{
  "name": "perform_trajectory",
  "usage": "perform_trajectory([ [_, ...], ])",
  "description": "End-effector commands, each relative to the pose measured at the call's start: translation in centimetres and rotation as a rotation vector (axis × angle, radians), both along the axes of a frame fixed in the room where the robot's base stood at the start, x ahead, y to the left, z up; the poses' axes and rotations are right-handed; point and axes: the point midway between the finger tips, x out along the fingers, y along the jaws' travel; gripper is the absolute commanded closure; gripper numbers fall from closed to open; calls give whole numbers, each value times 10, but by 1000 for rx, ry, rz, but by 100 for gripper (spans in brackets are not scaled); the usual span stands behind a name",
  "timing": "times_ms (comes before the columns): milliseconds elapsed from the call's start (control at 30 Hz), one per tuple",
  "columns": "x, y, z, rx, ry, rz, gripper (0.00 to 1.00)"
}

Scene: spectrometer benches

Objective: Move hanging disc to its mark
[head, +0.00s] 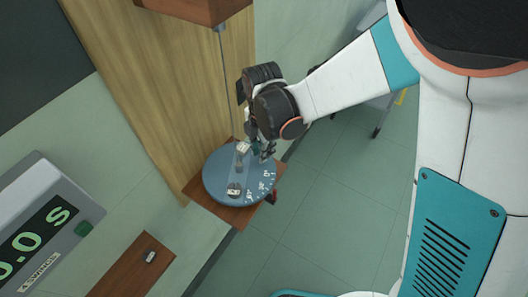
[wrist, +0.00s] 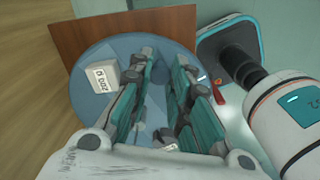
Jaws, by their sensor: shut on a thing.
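The hanging disc (head: 214,181) is a round blue-grey plate under a thin wire, with white degree figures along its right-hand edge. It also shows in the wrist view (wrist: 93,110). My gripper (head: 262,152) is at the disc's upper right edge, and its fingers (wrist: 165,75) reach over the disc in the wrist view. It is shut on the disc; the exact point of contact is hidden. A white 200 g block (wrist: 104,77) sits on the disc left of the fingers. Another small block (head: 234,190) sits near the disc's lower edge. I cannot tell which figure is the mark.
A brown base board (head: 228,217) lies under the disc. A wooden panel (head: 160,80) stands behind, with a brown block (head: 195,8) above holding the wire. A timer (head: 45,225) reads 0.0 s at the left. A brown board (head: 130,268) carries a small object. Floor is clear at right.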

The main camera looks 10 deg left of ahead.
Motion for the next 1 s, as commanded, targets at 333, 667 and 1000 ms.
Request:
perform_trajectory([
  [333, 4, 4, 0, 0, 0, 64, 100],
  [667, 4, 4, 0, 0, 0, 73, 100],
  [1000, 4, 4, 0, 0, 0, 72, 60],
])
